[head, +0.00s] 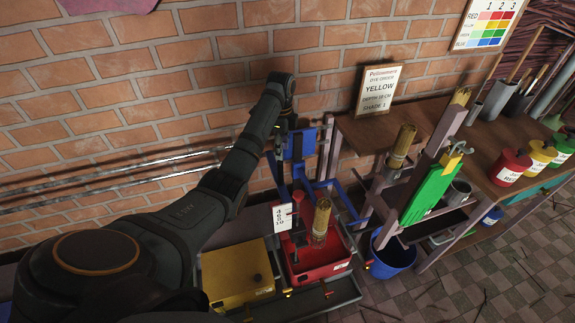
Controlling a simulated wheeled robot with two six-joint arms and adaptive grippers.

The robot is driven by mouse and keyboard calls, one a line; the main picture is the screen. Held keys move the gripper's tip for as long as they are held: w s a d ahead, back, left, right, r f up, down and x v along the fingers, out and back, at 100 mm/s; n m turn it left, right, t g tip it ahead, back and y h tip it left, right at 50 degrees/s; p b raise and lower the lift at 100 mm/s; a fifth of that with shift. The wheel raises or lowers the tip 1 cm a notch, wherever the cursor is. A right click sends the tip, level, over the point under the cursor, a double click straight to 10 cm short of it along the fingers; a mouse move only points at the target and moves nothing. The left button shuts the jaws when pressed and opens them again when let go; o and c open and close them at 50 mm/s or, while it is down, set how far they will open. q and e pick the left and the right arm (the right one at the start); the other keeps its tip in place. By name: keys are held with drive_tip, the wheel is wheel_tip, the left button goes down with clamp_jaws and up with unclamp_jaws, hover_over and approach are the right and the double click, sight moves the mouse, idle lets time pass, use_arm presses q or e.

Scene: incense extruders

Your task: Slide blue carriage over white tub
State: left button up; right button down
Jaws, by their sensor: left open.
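The blue carriage (299,146) is a blue plate and frame by the brick wall, right of the long metal rails. My left arm reaches in from the left, and its gripper (284,137) is at the carriage's upper left part. The fingers are small and partly hidden by the arm; they are open, and I cannot tell whether they touch the carriage. I cannot make out a white tub for certain; the arm covers part of the area below the rails. My right gripper is not in view.
Metal rails (110,180) run along the wall. Below stand a yellow box (225,286) and a red tray (338,262) holding a bundle of sticks. A shelf at right holds coloured pots.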

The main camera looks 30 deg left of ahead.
sight(280, 170)
use_arm(q)
drive_tip(key=shift+s+f, duration=0.1)
drive_tip(key=shift+s, duration=0.65)
wheel_tip(280, 170, down, 6)
drive_tip(key=shift+r, duration=0.2)
wheel_tip(280, 170, down, 3)
drive_tip(key=shift+w+r, duration=0.1)
drive_tip(key=shift+f, duration=0.55)
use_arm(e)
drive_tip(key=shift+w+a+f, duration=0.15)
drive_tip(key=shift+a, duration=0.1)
use_arm(q)
clamp_jaws()
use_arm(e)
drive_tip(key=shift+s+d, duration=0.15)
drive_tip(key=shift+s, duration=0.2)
